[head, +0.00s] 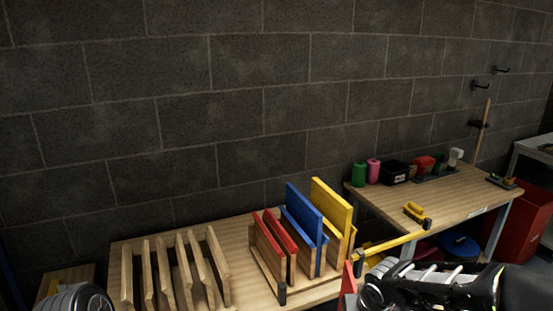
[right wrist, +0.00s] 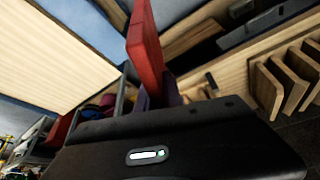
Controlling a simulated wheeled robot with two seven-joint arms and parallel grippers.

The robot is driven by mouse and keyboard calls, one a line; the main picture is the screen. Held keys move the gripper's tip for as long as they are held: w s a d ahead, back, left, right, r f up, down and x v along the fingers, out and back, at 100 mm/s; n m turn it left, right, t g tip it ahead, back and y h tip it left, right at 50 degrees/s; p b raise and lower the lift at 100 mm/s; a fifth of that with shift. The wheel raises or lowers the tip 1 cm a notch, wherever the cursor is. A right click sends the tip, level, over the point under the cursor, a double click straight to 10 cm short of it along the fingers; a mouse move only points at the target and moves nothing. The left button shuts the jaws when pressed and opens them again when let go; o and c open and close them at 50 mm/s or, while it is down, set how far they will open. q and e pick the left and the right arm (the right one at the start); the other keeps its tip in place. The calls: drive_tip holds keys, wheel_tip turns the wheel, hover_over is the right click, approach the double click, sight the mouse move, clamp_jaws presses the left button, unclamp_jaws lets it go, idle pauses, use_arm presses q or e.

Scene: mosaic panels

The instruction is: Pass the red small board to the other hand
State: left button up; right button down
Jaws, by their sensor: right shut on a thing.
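A small red board shows in the right wrist view (right wrist: 145,45), standing up out of my right gripper. In the head view the same red board (head: 349,286) appears at the bottom, partly cut off by the lower edge. My right gripper (head: 359,268) is shut on it, in front of the table, with its arm coming in from the right. At the bottom left corner a grey rounded part of my left arm (head: 76,299) shows; the fingers of my left gripper are out of view.
A wooden rack (head: 305,285) holds red, blue (head: 304,216) and yellow (head: 331,210) boards. An empty slotted wooden rack (head: 175,265) stands to its left. A second table (head: 450,195) at the right carries spools and tools. A block wall (head: 180,110) closes the back.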

drive_tip(key=shift+r, duration=0.1)
drive_tip(key=a+r+n+y, duration=0.1)
drive_tip(key=a+n, duration=0.3)
drive_tip(key=a, duration=0.4)
drive_tip(key=a+r+n+y, duration=0.2)
drive_tip(key=a+r+n, duration=0.2)
drive_tip(key=a, duration=0.5)
drive_tip(key=shift+s+a+g, duration=0.15)
drive_tip(key=shift+s+g, duration=0.05)
drive_tip(key=shift+g, duration=0.2)
drive_tip(key=shift+r, duration=0.1)
drive_tip(key=a+f, duration=0.5)
drive_tip(key=a, duration=0.2)
drive_tip(key=d+r, duration=1.1)
drive_tip(key=r, duration=0.4)
drive_tip(key=shift+d, duration=0.3)
